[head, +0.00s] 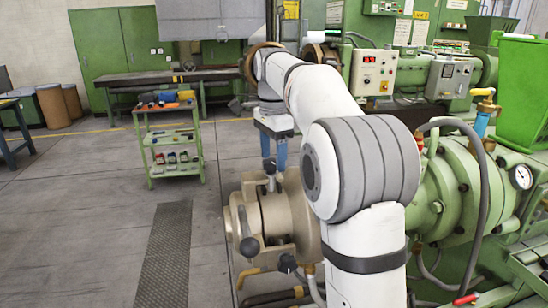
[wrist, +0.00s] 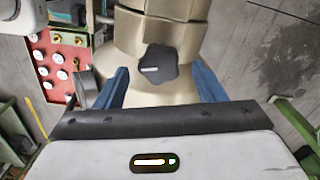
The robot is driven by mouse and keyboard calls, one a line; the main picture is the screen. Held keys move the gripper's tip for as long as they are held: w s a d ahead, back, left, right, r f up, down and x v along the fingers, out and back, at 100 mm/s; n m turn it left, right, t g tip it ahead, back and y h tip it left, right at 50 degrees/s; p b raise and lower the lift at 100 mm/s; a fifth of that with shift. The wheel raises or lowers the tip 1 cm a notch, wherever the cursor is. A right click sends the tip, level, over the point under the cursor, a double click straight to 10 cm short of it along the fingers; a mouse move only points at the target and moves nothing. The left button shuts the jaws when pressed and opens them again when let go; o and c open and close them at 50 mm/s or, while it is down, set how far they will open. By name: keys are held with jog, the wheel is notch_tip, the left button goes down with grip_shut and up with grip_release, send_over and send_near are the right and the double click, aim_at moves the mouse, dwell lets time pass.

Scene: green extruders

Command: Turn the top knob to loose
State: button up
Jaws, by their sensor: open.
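The top knob (wrist: 159,67) is black and lobed with a pale mark on its face. It sits on the beige extruder head (wrist: 128,97). In the head view the top knob (head: 270,167) is a small dark shape on top of the beige head (head: 272,216), partly hidden by a finger. My gripper (head: 274,158) points down right above it. In the wrist view my gripper (wrist: 160,78) is open, with one blue finger to each side of the knob and a gap on both sides. I see no contact with the knob.
The green extruder (head: 450,190) stands to the right. A green tool cart (head: 175,150) stands to the left. The floor between is clear.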

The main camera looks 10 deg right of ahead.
jog(key=shift+f, duration=0.3)
